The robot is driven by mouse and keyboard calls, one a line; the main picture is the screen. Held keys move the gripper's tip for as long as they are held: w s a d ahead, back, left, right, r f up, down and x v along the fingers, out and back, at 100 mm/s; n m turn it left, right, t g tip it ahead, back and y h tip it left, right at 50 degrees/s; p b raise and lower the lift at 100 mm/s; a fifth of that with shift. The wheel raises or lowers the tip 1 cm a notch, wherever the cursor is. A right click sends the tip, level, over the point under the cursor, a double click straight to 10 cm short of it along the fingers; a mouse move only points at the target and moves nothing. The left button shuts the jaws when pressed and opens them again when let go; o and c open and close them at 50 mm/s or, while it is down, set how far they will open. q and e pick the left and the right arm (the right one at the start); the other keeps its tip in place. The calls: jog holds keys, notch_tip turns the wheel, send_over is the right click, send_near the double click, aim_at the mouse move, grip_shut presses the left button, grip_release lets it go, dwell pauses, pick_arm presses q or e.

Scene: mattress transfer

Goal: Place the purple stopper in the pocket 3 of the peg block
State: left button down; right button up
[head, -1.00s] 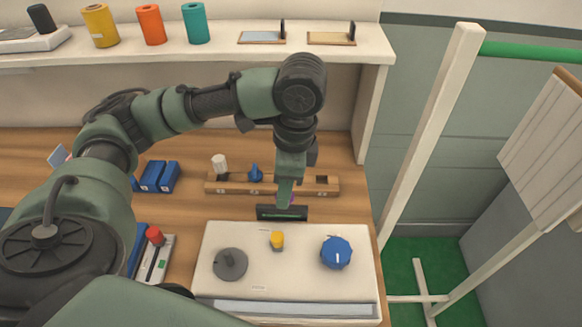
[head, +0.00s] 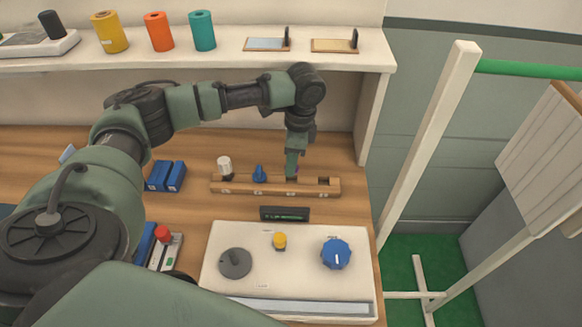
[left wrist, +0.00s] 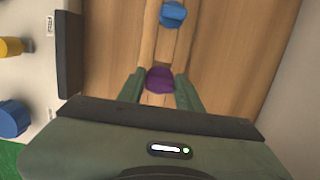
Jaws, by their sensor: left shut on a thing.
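The wooden peg block (head: 250,188) lies on the bench behind the white panel. A white stopper (head: 225,166) and a blue stopper (head: 259,174) stand in its left pockets. Its rightmost pocket (head: 323,182) looks dark and empty. My left gripper (head: 292,172) is low over the block, right of the blue stopper. In the left wrist view its fingers (left wrist: 160,88) are shut on the purple stopper (left wrist: 160,79), which is over the block in line with the blue stopper (left wrist: 173,14). Whether the stopper is seated in a pocket is hidden. My right gripper is not in view.
A small dark display (head: 285,214) stands just in front of the block. The white panel (head: 225,290) carries a grey knob, a yellow button and a blue dial (head: 335,253). Blue boxes (head: 166,176) lie at the left. A shelf (head: 230,62) runs above.

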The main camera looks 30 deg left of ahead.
pick_arm(q)
notch_tip(320, 180, down, 3)
jog(key=shift+r, duration=0.1)
jog(key=shift+w+f+p, duration=0.15)
jog(key=shift+f+p, duration=0.45)
jog(key=shift+p, duration=0.05)
jog(key=shift+f, duration=0.15)
jog(key=shift+f, duration=0.1)
jog(key=c, duration=0.9)
grip_release()
jog(key=shift+c, duration=0.2)
jog(key=r+b, duration=0.1)
jog(key=r, duration=0.6)
jog(key=d+r+b, duration=0.1)
jog(key=r, duration=0.3)
jog(key=shift+w+r+b, duration=0.25)
jog(key=shift+w+b, duration=0.1)
jog(key=shift+w, duration=0.05)
jog(key=shift+r, duration=0.35)
